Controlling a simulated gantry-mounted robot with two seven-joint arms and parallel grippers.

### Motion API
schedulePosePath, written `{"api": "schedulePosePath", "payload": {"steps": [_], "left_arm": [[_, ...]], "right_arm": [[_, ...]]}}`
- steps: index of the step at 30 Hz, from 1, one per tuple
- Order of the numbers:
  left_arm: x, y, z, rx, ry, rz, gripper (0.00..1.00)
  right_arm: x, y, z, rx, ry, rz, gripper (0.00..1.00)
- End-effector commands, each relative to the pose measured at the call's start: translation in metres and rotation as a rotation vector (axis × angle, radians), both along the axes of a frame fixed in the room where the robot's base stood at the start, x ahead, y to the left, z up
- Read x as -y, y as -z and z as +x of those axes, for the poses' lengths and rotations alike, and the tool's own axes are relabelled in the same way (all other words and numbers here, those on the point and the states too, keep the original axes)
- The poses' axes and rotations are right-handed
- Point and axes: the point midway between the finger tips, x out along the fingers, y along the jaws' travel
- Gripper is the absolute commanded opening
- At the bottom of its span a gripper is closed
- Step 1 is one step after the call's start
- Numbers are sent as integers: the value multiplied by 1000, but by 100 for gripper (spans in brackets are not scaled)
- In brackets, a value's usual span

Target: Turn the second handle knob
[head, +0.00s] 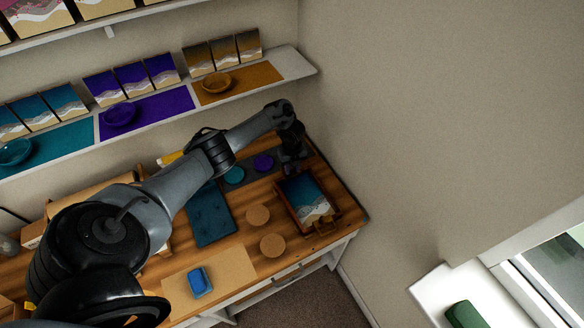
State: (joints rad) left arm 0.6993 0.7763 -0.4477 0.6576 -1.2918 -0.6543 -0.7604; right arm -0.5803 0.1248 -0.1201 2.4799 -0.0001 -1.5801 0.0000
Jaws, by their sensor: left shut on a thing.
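A dark-framed wooden tray (336,207) with a teal, white and sand-coloured resin picture lies at the right end of the wooden table. A brown handle (322,225) shows on its near end. My left arm reaches across the table, and my left gripper (291,166) points down at the tray's far end. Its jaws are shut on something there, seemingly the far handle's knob. The dark fingers hide the knob, so its angle cannot be seen. My right gripper is out of view.
A dark blue mat (209,216), two cork discs (258,215), a blue block (199,282) on a tan sheet, and teal (234,175) and purple (263,162) discs lie on the table. A wall shelf (297,65) hangs behind the arm. The table's right edge is close to the tray.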

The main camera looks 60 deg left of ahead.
Motion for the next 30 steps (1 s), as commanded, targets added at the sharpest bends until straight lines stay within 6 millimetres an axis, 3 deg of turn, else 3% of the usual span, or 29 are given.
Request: {"api": "schedulePosePath", "payload": {"steps": [4, 5, 9, 21, 30], "left_arm": [[0, 0, 0, 1, -1, 0, 0], [0, 0, 0, 1, -1, 0, 32], [0, 0, 0, 1, -1, 0, 53], [0, -5, 0, 1, -2, 1, 55], [-1, -47, 1, 3, 0, 1, 55]], "right_arm": [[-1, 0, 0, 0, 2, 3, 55], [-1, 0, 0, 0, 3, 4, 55], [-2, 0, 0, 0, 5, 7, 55], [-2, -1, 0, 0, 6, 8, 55], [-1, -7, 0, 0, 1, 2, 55]]}}
